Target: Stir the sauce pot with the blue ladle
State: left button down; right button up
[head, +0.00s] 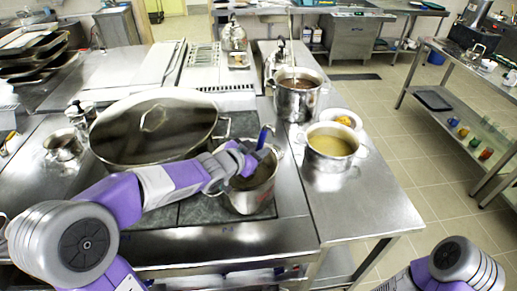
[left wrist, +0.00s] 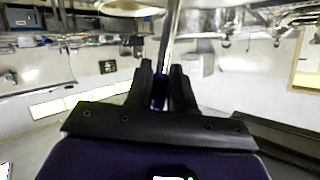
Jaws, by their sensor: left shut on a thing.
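The sauce pot (head: 250,192) is a steel pot on the dark cooktop, just right of the big lidded pan. My left gripper (head: 255,152) is over its mouth and is shut on the blue ladle (head: 263,137), whose blue handle sticks up above the fingers. In the left wrist view the blue grip (left wrist: 158,92) is between the two fingers, and a steel shaft (left wrist: 170,35) runs away from it. The ladle's bowl is hidden. I cannot tell whether it touches the sauce. Only part of my right arm shows at the bottom right; its gripper is out of view.
A large lidded pan (head: 155,128) stands close left. A pot of yellowish soup (head: 331,150), a plate with yellow food (head: 343,119) and a tall pot (head: 297,100) stand on the steel counter (head: 365,205) to the right. Tiled floor is free beyond it.

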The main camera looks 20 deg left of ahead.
notch_tip(320, 180, down, 6)
jog(key=b, duration=0.6)
jog(key=shift+f, duration=0.25)
jog(key=shift+r, duration=0.1)
